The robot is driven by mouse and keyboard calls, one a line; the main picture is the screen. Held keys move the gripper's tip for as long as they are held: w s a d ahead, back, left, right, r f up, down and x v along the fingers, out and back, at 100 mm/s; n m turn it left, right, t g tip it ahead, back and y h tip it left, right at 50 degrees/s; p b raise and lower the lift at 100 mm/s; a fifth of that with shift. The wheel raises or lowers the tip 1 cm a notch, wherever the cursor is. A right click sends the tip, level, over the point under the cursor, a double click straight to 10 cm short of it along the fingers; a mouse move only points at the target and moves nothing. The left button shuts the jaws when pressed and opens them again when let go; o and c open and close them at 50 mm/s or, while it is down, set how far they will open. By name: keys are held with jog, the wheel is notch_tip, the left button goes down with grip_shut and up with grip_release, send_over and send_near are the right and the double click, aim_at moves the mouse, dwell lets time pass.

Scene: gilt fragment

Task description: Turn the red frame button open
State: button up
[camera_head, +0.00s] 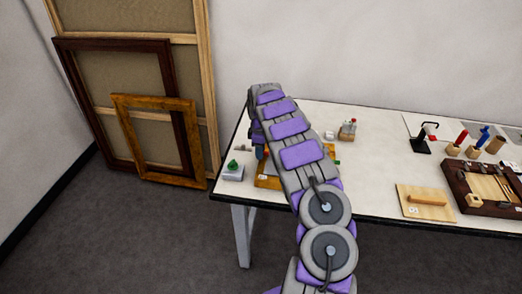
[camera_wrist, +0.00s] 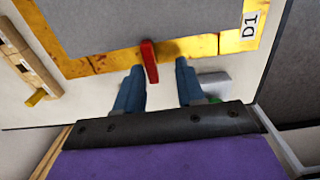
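The gilt frame lies on the table with a grey panel inside; its gold border (camera_wrist: 95,62) and a D1 label (camera_wrist: 250,24) show in the wrist view. The red frame button (camera_wrist: 148,62) is a narrow bar lying across the gold border, its upper end reaching the edge of the grey panel. My gripper (camera_wrist: 159,65) is open, its two blue fingers apart. The red button is between the fingertips, close to the left one; contact cannot be told. In the head view my arm hides most of the frame (camera_head: 267,182), and the red button is hidden.
A white block (camera_head: 232,174) with a green piece stands left of the frame, close by the right finger in the wrist view (camera_wrist: 214,82). A wooden strip (camera_wrist: 28,62) lies to the left there. A wooden board (camera_head: 425,203) and a dark tray (camera_head: 468,192) are farther right.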

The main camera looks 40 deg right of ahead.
jog(key=shift+d+f, duration=0.25)
jog(key=shift+d, duration=0.5)
jog(key=shift+c, duration=1.2)
jog(key=shift+d, duration=0.4)
jog(key=c, duration=0.3)
jog(key=shift+a, duration=0.15)
jog(key=shift+c, duration=0.8)
jog(key=shift+a+r, duration=0.15)
jog(key=shift+a, duration=0.3)
grip_shut()
jog(key=shift+d, duration=0.1)
